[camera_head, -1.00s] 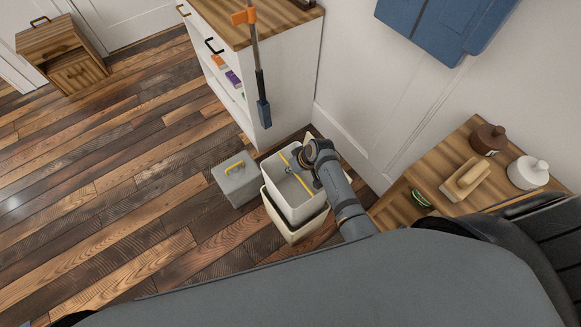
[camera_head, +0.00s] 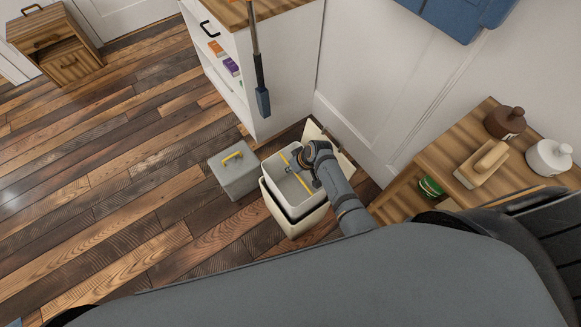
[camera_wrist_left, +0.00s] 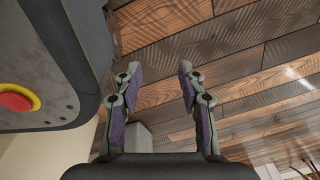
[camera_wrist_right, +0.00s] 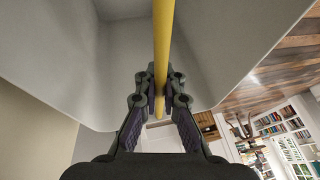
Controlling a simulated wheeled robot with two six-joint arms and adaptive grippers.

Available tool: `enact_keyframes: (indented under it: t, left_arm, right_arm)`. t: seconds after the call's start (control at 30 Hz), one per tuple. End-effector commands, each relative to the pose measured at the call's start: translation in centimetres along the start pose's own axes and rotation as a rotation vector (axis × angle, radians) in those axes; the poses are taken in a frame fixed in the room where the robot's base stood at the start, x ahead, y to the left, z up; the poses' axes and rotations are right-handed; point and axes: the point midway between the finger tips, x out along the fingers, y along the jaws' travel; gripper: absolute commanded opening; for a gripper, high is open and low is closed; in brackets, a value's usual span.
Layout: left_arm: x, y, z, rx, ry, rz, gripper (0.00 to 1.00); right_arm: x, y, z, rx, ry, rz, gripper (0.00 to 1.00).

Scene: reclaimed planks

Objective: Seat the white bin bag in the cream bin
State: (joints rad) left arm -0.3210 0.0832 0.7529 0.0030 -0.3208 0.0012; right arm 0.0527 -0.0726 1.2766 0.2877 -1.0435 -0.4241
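The white bin bag (camera_head: 283,190) is an open, box-shaped liner with a yellow strap (camera_wrist_right: 163,30) across its mouth. In the head view it is upright and partly inside the cream bin (camera_head: 304,226), with its rim standing a little above the bin's dark inner rim. My right gripper (camera_head: 291,168) reaches over the bag's mouth. In the right wrist view its fingers (camera_wrist_right: 160,82) are closed around the yellow strap. My left gripper (camera_wrist_left: 160,70) is open and empty over the floor in its wrist view. The bag's bottom is hidden inside the bin.
A grey box with a yellow handle (camera_head: 235,175) stands left of the bin. A white shelf unit (camera_head: 290,75) stands behind. A wooden side table (camera_head: 430,160) with jars and a brush is at right. The plank floor (camera_head: 110,210) is clear at left.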

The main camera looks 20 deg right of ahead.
Motion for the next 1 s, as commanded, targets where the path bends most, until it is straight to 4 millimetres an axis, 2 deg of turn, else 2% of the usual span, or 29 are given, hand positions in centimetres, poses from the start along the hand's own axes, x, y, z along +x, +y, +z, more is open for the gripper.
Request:
enact_keyframes:
  t: [0.53,0.8,1.0]
  left_arm:
    - [0.7,0.1,-5.1,-0.001,0.019,0.000,0.40]
    - [0.5,0.2,-7.6,-0.001,0.029,0.001,0.40]
    - [-0.5,0.5,-9.3,-0.003,0.030,0.006,0.40]
  right_arm:
    - [3.9,0.9,1.6,0.000,0.000,0.000,0.00]
    - [5.8,1.4,2.3,0.000,0.000,0.000,0.00]
    - [6.7,1.6,2.7,-0.001,0.000,0.000,0.00]
